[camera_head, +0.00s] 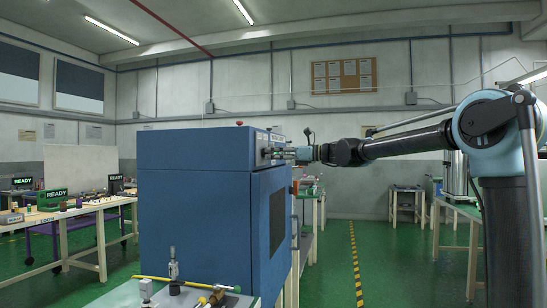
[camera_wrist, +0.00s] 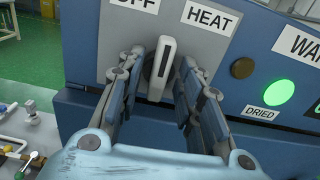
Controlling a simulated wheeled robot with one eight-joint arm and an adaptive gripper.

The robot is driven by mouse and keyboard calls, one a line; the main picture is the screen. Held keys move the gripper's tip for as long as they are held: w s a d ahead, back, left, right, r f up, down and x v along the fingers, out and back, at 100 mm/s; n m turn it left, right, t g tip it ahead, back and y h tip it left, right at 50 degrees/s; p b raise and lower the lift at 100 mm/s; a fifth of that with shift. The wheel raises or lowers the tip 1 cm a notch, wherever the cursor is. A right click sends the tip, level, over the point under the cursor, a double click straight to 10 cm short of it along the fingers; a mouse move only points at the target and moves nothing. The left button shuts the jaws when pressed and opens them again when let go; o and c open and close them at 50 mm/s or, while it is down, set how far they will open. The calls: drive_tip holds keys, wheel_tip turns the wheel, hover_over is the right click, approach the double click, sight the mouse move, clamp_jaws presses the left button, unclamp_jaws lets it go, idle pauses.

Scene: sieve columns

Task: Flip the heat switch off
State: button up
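The heat switch (camera_wrist: 164,68) is a pale lever handle on a dark round base, set in a grey plate on the blue cabinet (camera_head: 195,205). An OFF label (camera_wrist: 136,4) is at its upper left and a HEAT label (camera_wrist: 210,17) at its upper right. The handle stands about upright relative to the panel, between the two labels. My gripper (camera_wrist: 163,72) is open, with one finger on each side of the handle. Whether either finger touches it I cannot tell. In the head view my gripper (camera_head: 283,153) is at the cabinet's upper front, and the switch is hard to make out.
A lit green lamp (camera_wrist: 279,92) above a DRIED label and a dark amber lamp (camera_wrist: 242,68) are right of the switch. A bench (camera_head: 125,296) with small tools stands by the cabinet. Green floor (camera_head: 385,265) is open to the right.

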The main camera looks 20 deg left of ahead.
drive_tip(key=shift+s+a, duration=0.1)
drive_tip(key=shift+a, duration=0.4)
clamp_jaws()
drive_tip(key=shift+n, duration=3.2)
